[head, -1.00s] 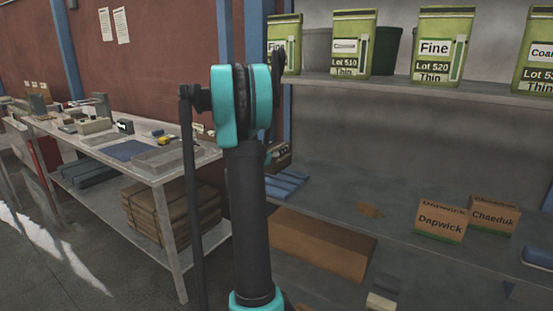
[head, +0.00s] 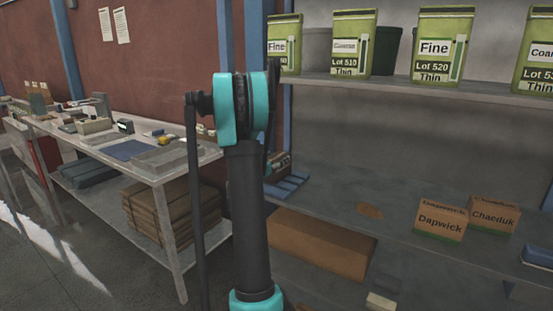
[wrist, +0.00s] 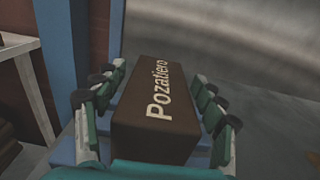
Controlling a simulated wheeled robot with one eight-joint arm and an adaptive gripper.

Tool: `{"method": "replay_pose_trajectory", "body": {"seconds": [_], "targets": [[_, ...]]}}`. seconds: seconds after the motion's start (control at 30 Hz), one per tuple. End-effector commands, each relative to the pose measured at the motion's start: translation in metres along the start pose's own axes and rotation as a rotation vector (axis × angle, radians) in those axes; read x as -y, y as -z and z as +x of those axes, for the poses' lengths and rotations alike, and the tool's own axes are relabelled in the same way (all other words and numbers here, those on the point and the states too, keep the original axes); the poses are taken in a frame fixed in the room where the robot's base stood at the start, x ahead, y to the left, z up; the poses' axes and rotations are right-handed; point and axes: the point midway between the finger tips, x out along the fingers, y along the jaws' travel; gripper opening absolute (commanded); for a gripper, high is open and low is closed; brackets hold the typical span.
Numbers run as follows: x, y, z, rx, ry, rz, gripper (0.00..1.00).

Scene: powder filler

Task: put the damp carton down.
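The damp carton is a dark brown box lettered "Pozatiero", lying between my fingers in the wrist view (wrist: 152,100). Blue material (wrist: 70,153) shows under and beside the carton. Its underside is hidden, so I cannot see exactly how it rests.
The lower shelf (head: 345,190) has bare room right of the blue cloth, then cartons marked Dapwick (head: 440,221) and Chaeduk (head: 492,217). Green bags (head: 440,47) stand on the upper shelf. A blue post (wrist: 57,60) rises close left of my gripper. A cluttered workbench (head: 180,165) is at left.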

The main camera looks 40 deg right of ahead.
Motion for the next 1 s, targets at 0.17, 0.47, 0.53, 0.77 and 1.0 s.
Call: {"method": "replay_pose_trajectory", "body": {"seconds": [0.17, 0.47, 0.53, 0.77, 1.0], "targets": [[0.0, 0.0, 0.0, 0.0, 0.0, 0.0, 0.76], [-0.001, -0.003, -0.01, 0.0, -0.002, 0.0, 0.76], [-0.001, -0.003, -0.021, 0.0, -0.003, 0.0, 0.76], [-0.001, -0.003, -0.07, 0.0, -0.004, 0.0, 0.76], [-0.001, -0.003, -0.108, 0.0, -0.003, 0.0, 0.76]]}}
